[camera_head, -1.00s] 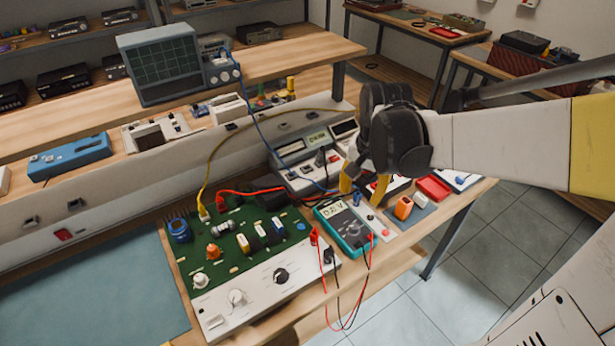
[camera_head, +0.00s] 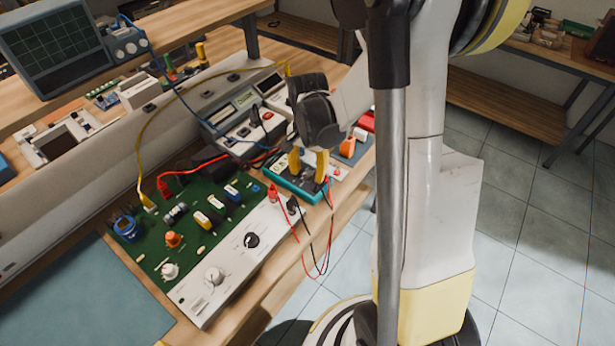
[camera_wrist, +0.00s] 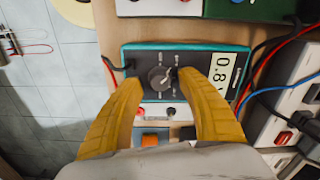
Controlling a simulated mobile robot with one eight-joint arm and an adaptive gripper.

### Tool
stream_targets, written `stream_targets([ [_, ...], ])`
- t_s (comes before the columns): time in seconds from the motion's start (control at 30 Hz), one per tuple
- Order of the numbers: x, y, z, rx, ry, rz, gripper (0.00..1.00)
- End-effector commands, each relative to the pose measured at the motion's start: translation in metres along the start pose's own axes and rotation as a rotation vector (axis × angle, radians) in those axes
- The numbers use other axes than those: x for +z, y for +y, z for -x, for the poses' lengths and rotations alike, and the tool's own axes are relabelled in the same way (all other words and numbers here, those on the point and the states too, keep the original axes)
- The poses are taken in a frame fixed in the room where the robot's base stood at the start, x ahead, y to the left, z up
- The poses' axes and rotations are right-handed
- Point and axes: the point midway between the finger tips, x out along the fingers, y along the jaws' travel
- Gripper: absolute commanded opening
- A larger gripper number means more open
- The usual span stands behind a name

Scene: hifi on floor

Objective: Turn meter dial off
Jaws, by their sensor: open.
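The teal multimeter (camera_head: 285,180) lies on the bench beside the green circuit board, mostly covered by my gripper in the head view. In the wrist view the meter (camera_wrist: 133,88) shows a dark face with a grey round dial (camera_wrist: 159,77) and a lit display (camera_wrist: 222,75) with digits. My gripper (camera_head: 309,180) points down over the meter. In the wrist view its two yellow fingers (camera_wrist: 168,86) are apart, one on each side of the dial's lower part. The gripper is open and holds nothing. Whether the fingertips touch the meter cannot be told.
The green circuit board (camera_head: 190,213) with a white knob panel (camera_head: 228,270) lies left of the meter. Red and black leads (camera_head: 304,238) hang over the bench edge. A grey bench instrument (camera_head: 240,135) stands behind. An orange block (camera_wrist: 150,140) lies near the meter. Floor is free at right.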

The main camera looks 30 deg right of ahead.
Motion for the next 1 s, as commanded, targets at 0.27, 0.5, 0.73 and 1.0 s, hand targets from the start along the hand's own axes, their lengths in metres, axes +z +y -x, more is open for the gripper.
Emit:
stream_targets([
  [0.27,0.0003,0.0002,-0.0078,0.000,0.000,0.001,0.45],
  [0.5,0.0003,0.0001,-0.0075,0.000,0.000,0.001,0.07],
  [0.73,0.0002,0.0001,-0.0074,0.000,0.000,0.003,0.00],
  [1.0,0.0002,0.0001,-0.0076,0.000,0.000,0.077,0.00],
])
